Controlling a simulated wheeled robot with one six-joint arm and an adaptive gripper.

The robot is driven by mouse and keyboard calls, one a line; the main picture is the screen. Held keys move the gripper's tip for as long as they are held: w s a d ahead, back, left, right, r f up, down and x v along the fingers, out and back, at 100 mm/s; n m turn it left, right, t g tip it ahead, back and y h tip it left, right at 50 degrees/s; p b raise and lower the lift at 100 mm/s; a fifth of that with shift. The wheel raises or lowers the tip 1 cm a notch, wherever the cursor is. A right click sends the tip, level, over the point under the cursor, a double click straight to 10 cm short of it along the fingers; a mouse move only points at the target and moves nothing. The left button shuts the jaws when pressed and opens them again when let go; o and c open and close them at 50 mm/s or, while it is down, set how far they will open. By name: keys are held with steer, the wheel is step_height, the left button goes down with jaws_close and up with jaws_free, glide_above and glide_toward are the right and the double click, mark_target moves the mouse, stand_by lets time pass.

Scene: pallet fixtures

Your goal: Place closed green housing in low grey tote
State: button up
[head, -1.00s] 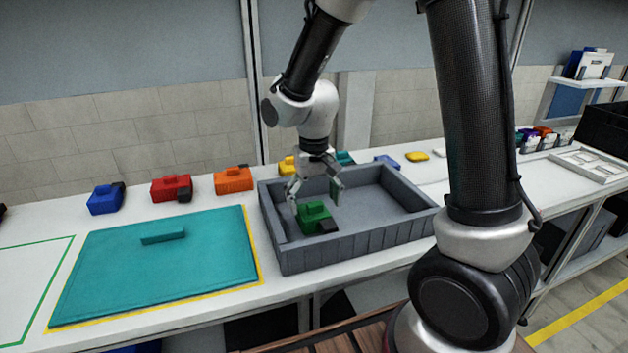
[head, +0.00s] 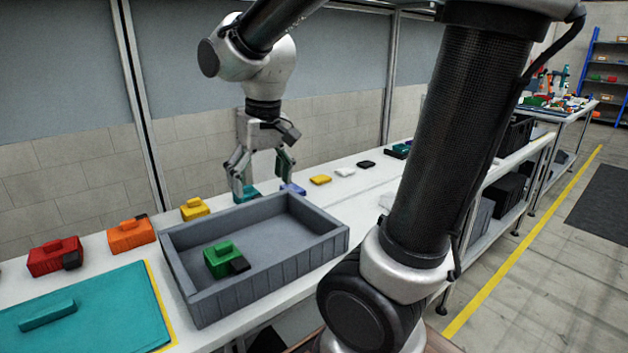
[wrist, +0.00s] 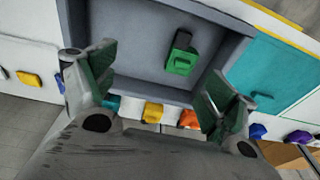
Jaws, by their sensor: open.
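The green housing (head: 222,259) with a dark block at one end lies on the floor of the low grey tote (head: 262,293), near the tote's left wall. It also shows in the wrist view (wrist: 182,58) inside the tote (wrist: 135,52). My gripper (head: 262,196) is open and empty. It is raised over the back side of the tote, apart from the housing. In the wrist view both fingers are spread wide with nothing between them.
A teal mat with a handle (head: 90,318) lies left of the tote. Red (head: 54,256), orange (head: 130,234) and yellow (head: 194,209) housings stand along the back of the bench. A yellow part (head: 320,180) and other small parts lie farther right.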

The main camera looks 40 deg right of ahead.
steer(key=s+d+r+t, duration=0.2)
steer(key=s+d, duration=0.4)
steer(key=s, duration=0.5)
steer(key=shift+s+d, duration=0.3)
steer(key=shift+d, duration=0.05)
